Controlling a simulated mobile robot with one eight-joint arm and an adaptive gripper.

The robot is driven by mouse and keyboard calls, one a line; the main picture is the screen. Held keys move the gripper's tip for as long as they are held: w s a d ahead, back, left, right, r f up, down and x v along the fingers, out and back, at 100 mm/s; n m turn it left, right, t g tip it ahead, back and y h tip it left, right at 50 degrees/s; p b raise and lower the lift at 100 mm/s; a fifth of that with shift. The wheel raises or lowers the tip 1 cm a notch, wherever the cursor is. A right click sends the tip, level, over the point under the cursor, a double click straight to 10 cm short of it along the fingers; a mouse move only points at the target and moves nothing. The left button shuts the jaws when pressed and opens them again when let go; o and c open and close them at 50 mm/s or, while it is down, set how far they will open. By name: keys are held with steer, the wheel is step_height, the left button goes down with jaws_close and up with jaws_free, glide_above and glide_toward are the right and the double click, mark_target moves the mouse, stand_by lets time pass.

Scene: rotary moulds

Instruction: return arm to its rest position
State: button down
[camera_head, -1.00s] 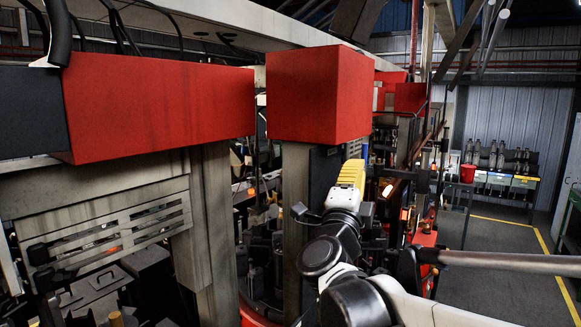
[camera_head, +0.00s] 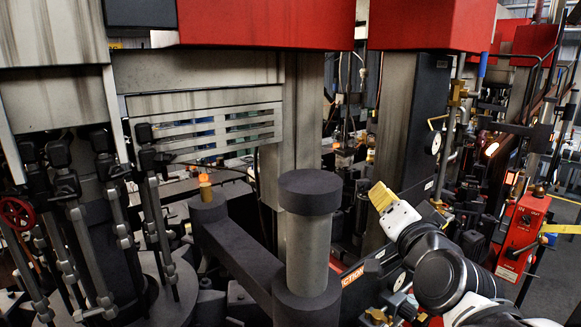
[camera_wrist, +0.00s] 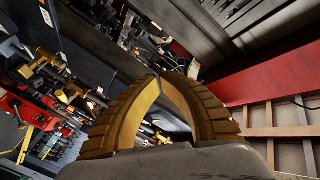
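My arm reaches in from the lower right of the head view, ending in my gripper (camera_head: 381,195) with yellow fingers. The gripper points up and to the left, in front of a grey machine column. In the wrist view, the two ribbed yellow fingers of my gripper (camera_wrist: 162,77) arch together and meet at their tips. The gripper looks shut, with nothing seen between the fingers. The far side of the fingers is hidden in the head view.
Open floor shows at the far right.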

steer(key=s+a+f+n+g+y+b, duration=0.1)
steer(key=s+f+n+g+b, duration=0.25)
steer(key=f, duration=0.75)
steer(key=s+a+f+n+g+b, duration=0.15)
steer(key=s+f+b, duration=0.25)
steer(key=f, duration=0.8)
steer(key=s+d+f+n+g+b, duration=0.1)
steer(key=s+f+g+b, duration=0.2)
steer(key=s+f, duration=0.2)
steer(key=s+d+f+n+g+h+b, duration=0.1)
steer(key=s+f, duration=0.4)
steer(key=f, duration=0.5)
steer(key=shift+s+d+f+n+g+b, duration=0.25)
steer(key=shift+s+d+n+g+b, duration=0.2)
steer(key=shift+d+g+b, duration=0.45)
steer(key=shift+w+a, duration=0.1)
steer(key=shift+a, duration=0.1)
